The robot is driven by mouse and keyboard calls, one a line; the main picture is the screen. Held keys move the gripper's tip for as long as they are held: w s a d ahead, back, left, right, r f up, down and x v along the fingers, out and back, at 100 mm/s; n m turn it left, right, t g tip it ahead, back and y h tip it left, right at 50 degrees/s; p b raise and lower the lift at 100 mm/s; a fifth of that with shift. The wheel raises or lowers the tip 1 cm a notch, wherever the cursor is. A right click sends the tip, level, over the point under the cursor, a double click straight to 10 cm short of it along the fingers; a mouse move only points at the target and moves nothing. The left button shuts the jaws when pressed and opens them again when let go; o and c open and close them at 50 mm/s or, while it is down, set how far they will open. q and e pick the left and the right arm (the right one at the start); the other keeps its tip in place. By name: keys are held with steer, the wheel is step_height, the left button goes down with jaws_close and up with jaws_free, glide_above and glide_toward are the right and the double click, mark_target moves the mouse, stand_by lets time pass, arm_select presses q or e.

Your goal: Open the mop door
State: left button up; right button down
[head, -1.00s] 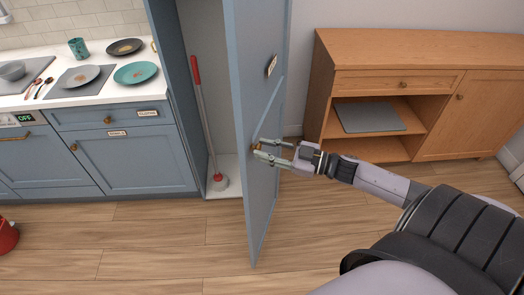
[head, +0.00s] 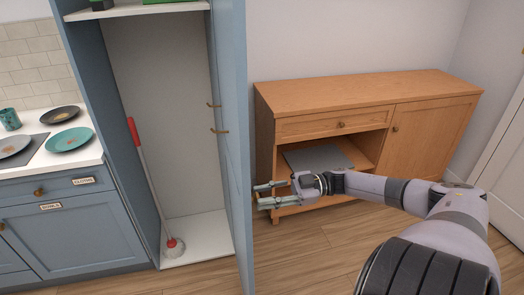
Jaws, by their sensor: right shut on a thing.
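The mop door (head: 230,165) is a tall blue cupboard door, swung wide open and seen nearly edge-on. The tall cupboard (head: 165,120) behind it is open to view. Inside, a mop (head: 151,185) with a red grip leans on the left wall, its head on the white floor panel. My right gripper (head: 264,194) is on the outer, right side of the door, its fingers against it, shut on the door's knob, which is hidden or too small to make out. My left gripper is not in view.
A wooden sideboard (head: 365,90) with a grey mat (head: 318,158) on its open shelf stands right of the door, behind my right arm. Blue counter units (head: 75,225) with plates are at left. The wooden floor (head: 300,250) in front is clear.

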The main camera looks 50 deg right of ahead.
steer(key=shift+f, duration=0.1)
steer(key=c, duration=1.3)
jaws_free()
steer(key=v, duration=1.2)
steer(key=shift+s, duration=0.1)
